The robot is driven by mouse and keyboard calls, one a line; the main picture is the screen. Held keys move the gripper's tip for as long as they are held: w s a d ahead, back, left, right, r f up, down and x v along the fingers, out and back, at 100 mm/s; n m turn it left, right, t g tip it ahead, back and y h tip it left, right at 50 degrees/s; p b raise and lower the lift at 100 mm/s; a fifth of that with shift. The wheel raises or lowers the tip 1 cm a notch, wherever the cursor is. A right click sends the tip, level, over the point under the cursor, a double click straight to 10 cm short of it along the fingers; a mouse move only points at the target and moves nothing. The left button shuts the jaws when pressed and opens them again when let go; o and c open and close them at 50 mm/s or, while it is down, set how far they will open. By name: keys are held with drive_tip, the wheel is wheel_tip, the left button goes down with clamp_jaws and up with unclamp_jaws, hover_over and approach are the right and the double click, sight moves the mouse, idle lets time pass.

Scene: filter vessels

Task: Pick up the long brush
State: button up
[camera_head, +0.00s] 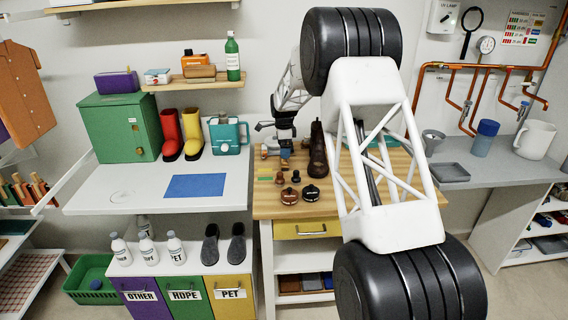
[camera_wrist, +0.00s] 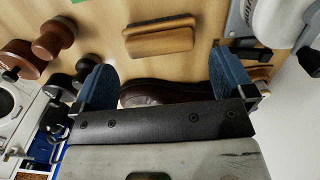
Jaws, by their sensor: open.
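An oblong light-wood block (camera_wrist: 158,38), which looks like the long brush, lies on the wooden bench top at the upper middle of the wrist view. A dark brown shoe or boot (camera_wrist: 165,94) shows between and below the fingers in the wrist view. In the head view my gripper (camera_head: 277,147) is over the back left of the wooden bench, and the long brush cannot be made out there.
Round wooden-knobbed brushes (camera_wrist: 55,38) stand left of the fingers. A tall brown boot (camera_head: 318,152) stands right of my gripper. A blue mat (camera_head: 195,186) lies on the white table.

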idle(0.3)
drive_tip(key=shift+f, duration=2.6)
drive_tip(key=shift+c, duration=0.3)
drive_tip(key=c, duration=0.5)
drive_tip(key=shift+r, duration=0.15)
drive_tip(key=shift+r, duration=4.9)
